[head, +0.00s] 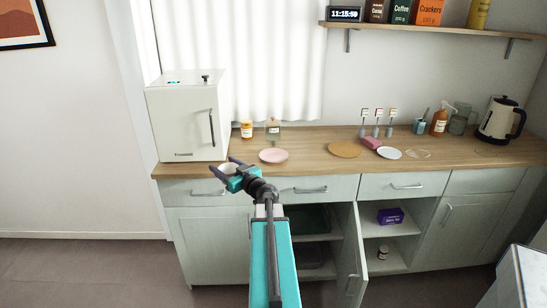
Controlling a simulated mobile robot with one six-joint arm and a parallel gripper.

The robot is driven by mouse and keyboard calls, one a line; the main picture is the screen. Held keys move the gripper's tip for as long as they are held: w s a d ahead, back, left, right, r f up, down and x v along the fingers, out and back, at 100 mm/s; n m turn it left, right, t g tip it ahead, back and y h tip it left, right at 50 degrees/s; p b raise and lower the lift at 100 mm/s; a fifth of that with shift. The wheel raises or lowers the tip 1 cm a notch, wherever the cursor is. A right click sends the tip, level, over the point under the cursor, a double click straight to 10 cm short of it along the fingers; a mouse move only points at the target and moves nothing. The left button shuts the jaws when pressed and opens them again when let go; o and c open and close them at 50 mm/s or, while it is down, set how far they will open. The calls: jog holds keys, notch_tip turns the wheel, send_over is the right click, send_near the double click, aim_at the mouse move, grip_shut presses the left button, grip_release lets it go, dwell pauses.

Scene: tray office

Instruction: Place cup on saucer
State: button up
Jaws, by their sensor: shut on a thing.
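My gripper (222,165) is at the counter's front edge, in front of the white cabinet box. It is shut on a small white cup (227,168), which sits between the two dark fingers and is partly hidden by them. A pink saucer (273,156) lies on the counter to the right of the gripper, apart from the cup. A white saucer-like plate (389,153) lies farther right on the counter.
A white box (187,118) with a door stands left. A round tan mat (344,150), pink block (372,143) and kettle (500,120) are right. A lower cabinet door (352,255) hangs open.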

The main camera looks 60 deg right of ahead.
jog(key=s+d+r+m+g+h, duration=0.2)
jog(key=s+d+m+h, duration=0.1)
jog(key=s+d, duration=0.6)
jog(key=s+d+r+m+g+h, duration=0.2)
jog(key=s+d+h, duration=0.3)
jog(key=s+d, duration=0.5)
jog(key=shift+d+r+m+g+h+p, duration=0.35)
jog(key=shift+d+m+g+p, duration=0.15)
jog(key=shift+d+m, duration=0.3)
jog(key=w+d, duration=0.2)
jog(key=w, duration=0.2)
jog(key=w+d+f+b, duration=0.1)
jog(key=w, duration=0.4)
jog(key=w+d+b, duration=0.1)
jog(key=w+d, duration=0.1)
jog(key=w, duration=0.2)
jog(key=shift+w+d+f, duration=0.2)
jog(key=shift+d, duration=0.15)
